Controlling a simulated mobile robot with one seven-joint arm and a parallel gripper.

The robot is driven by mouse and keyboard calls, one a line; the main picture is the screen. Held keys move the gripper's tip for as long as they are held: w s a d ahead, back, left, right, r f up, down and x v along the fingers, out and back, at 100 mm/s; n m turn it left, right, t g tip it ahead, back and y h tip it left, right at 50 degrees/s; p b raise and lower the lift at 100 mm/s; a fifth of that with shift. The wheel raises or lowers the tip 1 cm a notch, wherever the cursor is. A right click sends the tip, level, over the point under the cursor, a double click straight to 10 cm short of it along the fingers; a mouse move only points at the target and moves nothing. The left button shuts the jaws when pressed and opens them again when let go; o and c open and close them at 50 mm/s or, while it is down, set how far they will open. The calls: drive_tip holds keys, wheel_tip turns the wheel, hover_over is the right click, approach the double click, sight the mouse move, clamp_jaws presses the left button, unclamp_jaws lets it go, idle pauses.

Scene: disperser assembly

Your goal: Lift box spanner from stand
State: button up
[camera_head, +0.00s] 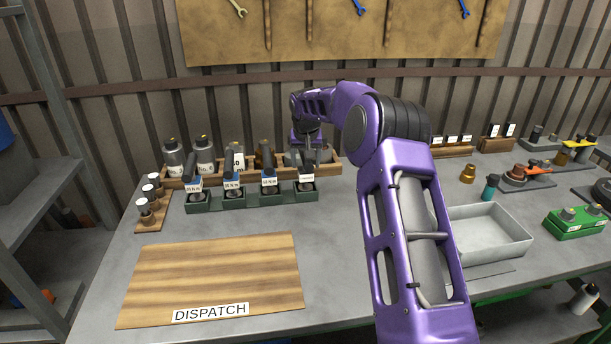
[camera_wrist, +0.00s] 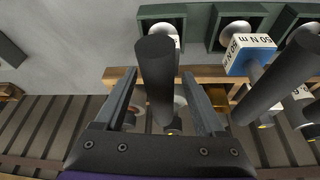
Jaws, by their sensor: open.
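Several box spanners with dark upright handles stand in the green stand (camera_head: 252,200) at the back left of the bench. One box spanner's dark handle (camera_wrist: 155,75) rises between the two fingers of my gripper (camera_wrist: 157,85) in the wrist view. A gap shows on both sides of the handle, so my gripper is open around it. In the head view my gripper (camera_head: 308,148) points down over the stand's right end, and it partly hides the tool there. A neighbouring spanner with a blue and white "50 N m" label (camera_wrist: 248,53) is close to the right finger in the wrist view.
A wooden rack (camera_head: 330,168) with bottles stands just behind the green stand. A wooden board marked DISPATCH (camera_head: 215,275) lies in front. A grey tray (camera_head: 490,235) stands right of my arm. Bare bench shows between the board and tray.

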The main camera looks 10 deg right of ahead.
drive_tip(key=shift+c, duration=0.4)
clamp_jaws()
drive_tip(key=shift+r, duration=0.15)
idle(0.8)
